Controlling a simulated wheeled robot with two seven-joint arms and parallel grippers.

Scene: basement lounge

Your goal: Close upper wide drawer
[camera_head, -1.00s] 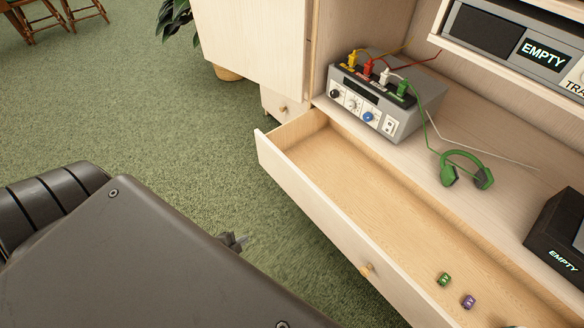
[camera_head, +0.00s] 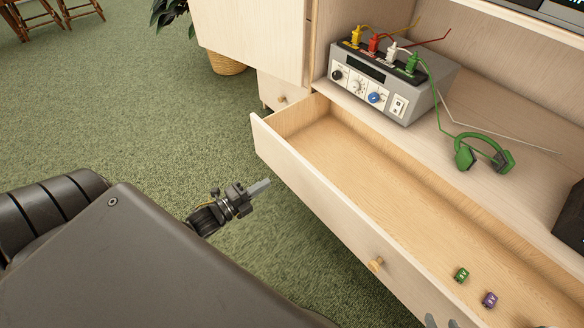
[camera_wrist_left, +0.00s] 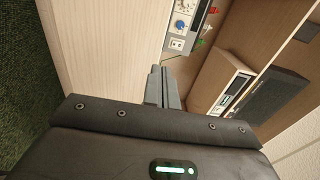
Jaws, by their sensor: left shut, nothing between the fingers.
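The wide drawer (camera_head: 335,207) of pale wood is pulled out and open, with a small round knob (camera_head: 376,264) on its front. A green die (camera_head: 461,275) and a purple die (camera_head: 489,299) lie inside on its floor. My left gripper (camera_head: 262,186) is shut and empty, in front of the drawer's left part and apart from the front panel in the head view. Its shut fingers also show in the left wrist view (camera_wrist_left: 163,88). Two grey tips of my right gripper (camera_head: 441,322) show apart at the bottom edge, by the drawer front; the rest is out of frame.
A grey device (camera_head: 390,85) with coloured plugs and green headphones (camera_head: 482,152) stand on the shelf above the drawer. A cabinet door (camera_head: 252,40) and a smaller drawer (camera_head: 278,92) are at the left. Green carpet (camera_head: 130,110) is clear in front.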

